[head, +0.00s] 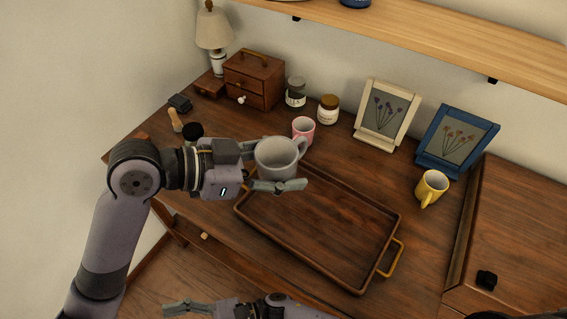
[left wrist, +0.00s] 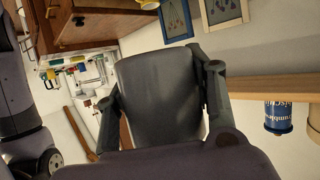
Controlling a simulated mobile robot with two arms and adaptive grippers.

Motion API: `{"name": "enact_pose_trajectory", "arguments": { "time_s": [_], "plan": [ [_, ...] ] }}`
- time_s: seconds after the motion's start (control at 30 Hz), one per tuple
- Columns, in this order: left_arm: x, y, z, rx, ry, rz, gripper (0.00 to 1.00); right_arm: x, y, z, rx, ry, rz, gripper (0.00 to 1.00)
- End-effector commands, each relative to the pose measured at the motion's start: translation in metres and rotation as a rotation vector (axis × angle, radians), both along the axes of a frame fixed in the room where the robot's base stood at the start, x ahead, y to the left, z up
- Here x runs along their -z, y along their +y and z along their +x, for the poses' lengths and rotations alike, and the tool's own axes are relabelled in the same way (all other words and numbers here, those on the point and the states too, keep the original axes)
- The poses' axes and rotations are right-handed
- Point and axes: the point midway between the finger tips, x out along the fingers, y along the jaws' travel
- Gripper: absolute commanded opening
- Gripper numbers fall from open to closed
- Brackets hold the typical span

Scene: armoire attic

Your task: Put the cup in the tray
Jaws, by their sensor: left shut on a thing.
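A grey cup (head: 277,158) is held upright by my left gripper (head: 278,168), whose fingers are shut on opposite sides of it. In the left wrist view the cup (left wrist: 160,98) fills the middle, dark, between the two fingers (left wrist: 158,105). The brown wooden tray (head: 325,222) lies on the desk, empty where I can see it, with a brass handle at its right end. The cup appears above the tray's far left corner, which it and the gripper partly hide. My right gripper (head: 188,308) shows only partly at the bottom edge; its opening is unclear.
A pink mug (head: 303,131), two jars (head: 328,109) and two picture frames (head: 387,112) stand behind the tray. A yellow mug (head: 432,187) stands to its right, near a raised wooden box (head: 520,240). A lamp (head: 214,35) and small drawer chest (head: 254,79) are back left.

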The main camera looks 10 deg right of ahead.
Motion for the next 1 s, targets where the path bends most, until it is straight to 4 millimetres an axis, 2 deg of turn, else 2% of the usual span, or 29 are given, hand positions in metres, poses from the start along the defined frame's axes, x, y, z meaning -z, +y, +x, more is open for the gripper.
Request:
{"name": "enact_pose_trajectory", "arguments": {
  "time_s": [0.03,0.2,0.3,0.43,0.6,0.77,0.87,1.0],
  "plan": [
    [-0.001,0.0,0.0,0.0,-0.001,-0.001,0.17,0.027,-0.002,0.008,0.044,0.097,-0.06,0.66],
    [-0.001,0.0,0.0,0.0,-0.001,-0.001,0.17,0.112,-0.03,0.038,0.22,0.478,-0.235,0.66],
    [-0.001,0.0,0.0,0.0,-0.001,-0.001,0.17,0.159,-0.056,0.048,0.334,0.711,-0.309,0.66],
    [-0.001,0.0,0.0,0.0,-0.001,-0.001,0.17,0.219,-0.096,0.046,0.487,1.014,-0.382,0.66],
    [-0.001,0.0,0.0,0.0,-0.001,-0.001,0.17,0.288,-0.153,0.022,0.699,1.418,-0.423,0.66],
    [-0.001,0.0,0.0,0.0,-0.001,-0.001,0.17,0.341,-0.215,-0.01,0.942,1.836,-0.363,0.66],
    [-0.001,0.0,0.0,0.0,-0.001,-0.001,0.17,0.367,-0.259,-0.031,1.127,2.119,-0.239,0.66],
    [-0.001,0.0,0.0,0.0,-0.001,-0.001,0.17,0.394,-0.322,-0.062,1.408,2.497,0.084,0.66]
  ]
}}
